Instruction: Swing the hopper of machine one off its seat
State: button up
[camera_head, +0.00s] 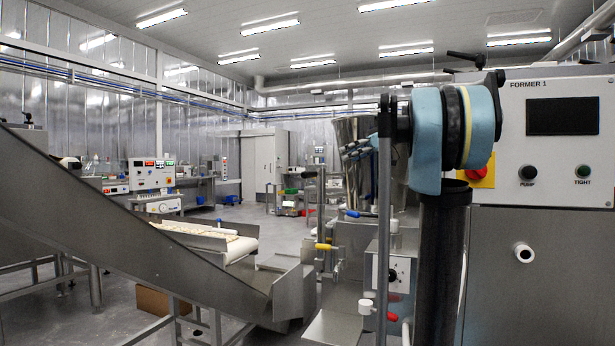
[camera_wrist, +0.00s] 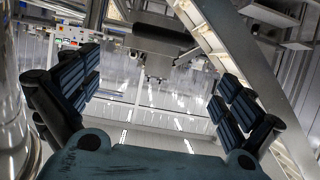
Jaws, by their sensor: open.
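The machine marked FORMER 1 (camera_head: 545,190) stands at the right, with a display and PUMP and TIGHT buttons. The shiny steel hopper (camera_head: 349,128) shows left of its panel, partly hidden by my arm and gripper. A curved shiny steel surface (camera_wrist: 14,120), likely the hopper, is close beside the left finger. I cannot tell whether they touch. The hopper's seat is hidden.
Blue (camera_head: 354,213) and yellow (camera_head: 325,247) handles stick out below the hopper. A sloping steel conveyor (camera_head: 130,215) fills the left foreground. A cardboard box (camera_head: 163,302) lies on the floor beneath it. Open floor lies farther back.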

aim_at(309, 172)
jog(key=x, duration=1.6)
jog(key=shift+f, duration=0.1)
jog(key=shift+d, duration=0.1)
jog(key=c, duration=1.1)
